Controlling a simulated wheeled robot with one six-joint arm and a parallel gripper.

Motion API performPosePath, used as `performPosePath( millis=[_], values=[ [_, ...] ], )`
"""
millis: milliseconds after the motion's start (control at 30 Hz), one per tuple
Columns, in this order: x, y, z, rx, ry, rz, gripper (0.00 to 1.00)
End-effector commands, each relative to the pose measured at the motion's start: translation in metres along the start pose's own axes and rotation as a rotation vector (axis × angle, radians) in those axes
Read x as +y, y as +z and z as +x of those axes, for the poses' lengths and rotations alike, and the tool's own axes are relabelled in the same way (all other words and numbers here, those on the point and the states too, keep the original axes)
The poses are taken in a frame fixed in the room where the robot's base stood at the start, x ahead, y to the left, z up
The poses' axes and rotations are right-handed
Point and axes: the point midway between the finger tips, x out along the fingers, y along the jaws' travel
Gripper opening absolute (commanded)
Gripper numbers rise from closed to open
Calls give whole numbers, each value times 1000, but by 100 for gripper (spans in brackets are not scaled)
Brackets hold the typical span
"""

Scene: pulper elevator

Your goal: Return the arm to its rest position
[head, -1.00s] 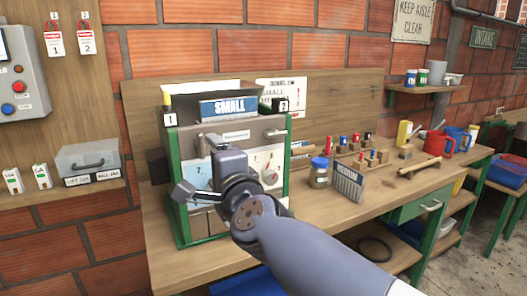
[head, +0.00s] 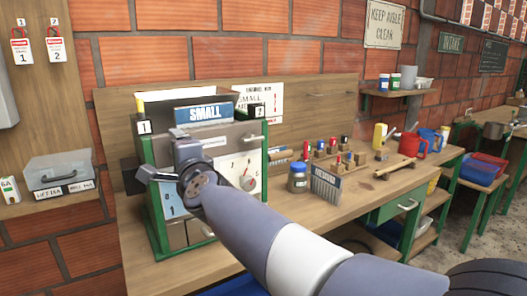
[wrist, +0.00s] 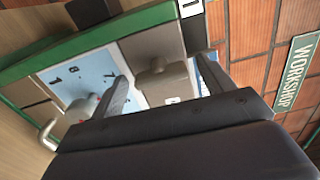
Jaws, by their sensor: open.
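My arm reaches in from the lower right of the head view, bent at a dark wrist joint in front of the green-framed machine (head: 157,220). My gripper (wrist: 163,68) is open, with its two dark fingers apart in the wrist view. A grey knob or handle (wrist: 160,82) on the machine's front appears between the fingers; I cannot tell whether they touch it. No object is held. My wrist hides part of the machine's front panel in the head view. A "SMALL" sign (head: 204,113) is on top, and a dial (head: 248,183) shows to the right of my wrist.
On the wooden bench (head: 330,215) right of the machine stand a blue-lidded jar (head: 297,180), a "MEDIUM" plate (head: 326,186), several small pegs and a mallet (head: 396,167).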

Motion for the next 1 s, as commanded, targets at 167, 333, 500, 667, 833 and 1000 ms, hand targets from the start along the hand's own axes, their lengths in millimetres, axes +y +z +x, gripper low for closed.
performPosePath(
  millis=[167, 333, 500, 667, 833, 1000],
  values=[
    [0, 0, -1, 0, 0, 0, 76],
    [-1, 0, -10, 0, -1, 0, 76],
    [-1, 0, -32, 0, -2, 1, 76],
    [-2, 0, -56, 0, -2, 1, 76],
    [-1, 0, -82, 0, 0, 2, 76],
    [-2, 0, -108, -1, -1, 1, 76]
  ],
)
